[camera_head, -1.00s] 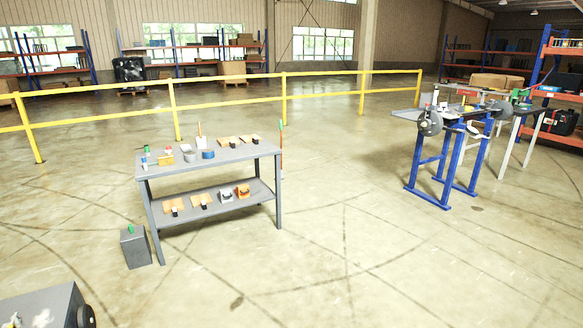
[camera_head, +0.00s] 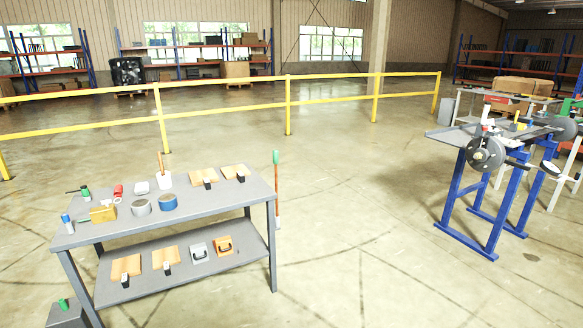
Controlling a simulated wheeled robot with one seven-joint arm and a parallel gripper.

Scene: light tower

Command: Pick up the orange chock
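The orange chock (camera_head: 222,246) sits on the lower shelf of the grey two-level workbench (camera_head: 235,193), toward its right end. It is a small orange block with a dark handle-like part. A similar light grey chock (camera_head: 199,253) stands just left of it. Two flat orange-tan boards with black parts, a left board (camera_head: 126,266) and a right board (camera_head: 164,256), lie further left on the same shelf. The chock shows clear of the table legs. My gripper is not in view.
The bench top holds tape rolls (camera_head: 141,207), a white cup with a brush (camera_head: 165,179) and boards (camera_head: 205,172). A grey box (camera_head: 68,314) is by the front left leg. The floor in front and right is clear; a blue stand (camera_head: 480,200) is further right.

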